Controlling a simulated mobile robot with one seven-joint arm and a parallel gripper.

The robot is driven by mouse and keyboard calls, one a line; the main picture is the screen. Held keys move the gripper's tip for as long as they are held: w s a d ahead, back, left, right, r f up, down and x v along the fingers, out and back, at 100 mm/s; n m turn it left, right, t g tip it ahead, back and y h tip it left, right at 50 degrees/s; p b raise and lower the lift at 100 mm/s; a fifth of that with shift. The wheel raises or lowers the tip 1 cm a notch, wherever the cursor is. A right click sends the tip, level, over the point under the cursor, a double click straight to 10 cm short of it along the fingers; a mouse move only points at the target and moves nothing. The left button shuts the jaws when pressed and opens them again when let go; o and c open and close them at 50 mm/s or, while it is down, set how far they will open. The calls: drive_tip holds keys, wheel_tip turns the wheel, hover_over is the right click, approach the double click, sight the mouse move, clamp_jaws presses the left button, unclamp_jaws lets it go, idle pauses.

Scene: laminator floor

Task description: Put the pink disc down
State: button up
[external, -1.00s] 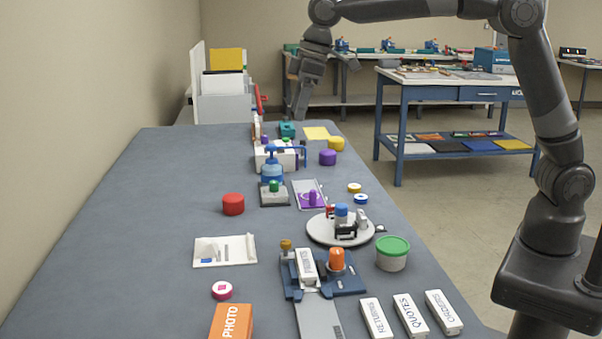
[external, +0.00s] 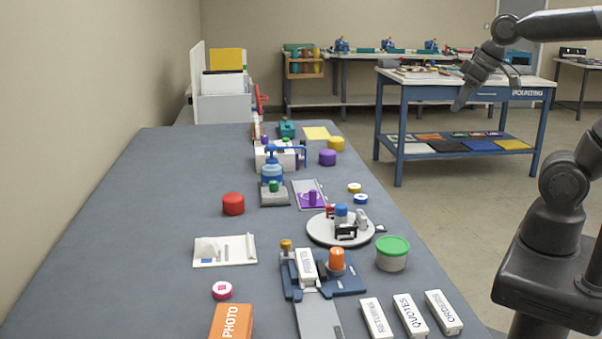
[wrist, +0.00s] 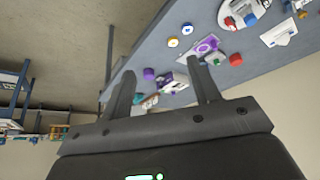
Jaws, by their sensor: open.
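My gripper (external: 456,108) is in the air to the right of the table, far from the disc. In the wrist view my gripper (wrist: 163,95) has its two fingers well apart with nothing between them. I cannot make out the pink disc in the wrist view.
The orange PHOTO box (external: 231,321), a white tray (external: 224,251) and a red cylinder (external: 233,204) stand around the disc. A round turntable (external: 318,231) and a green-lidded tub (external: 392,254) are to the right. The left side of the table is clear.

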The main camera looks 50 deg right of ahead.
drive_tip(key=shift+m, duration=0.5)
drive_tip(key=s+f, duration=0.1)
drive_tip(key=s+d+f, duration=0.2)
drive_tip(key=s, duration=0.1)
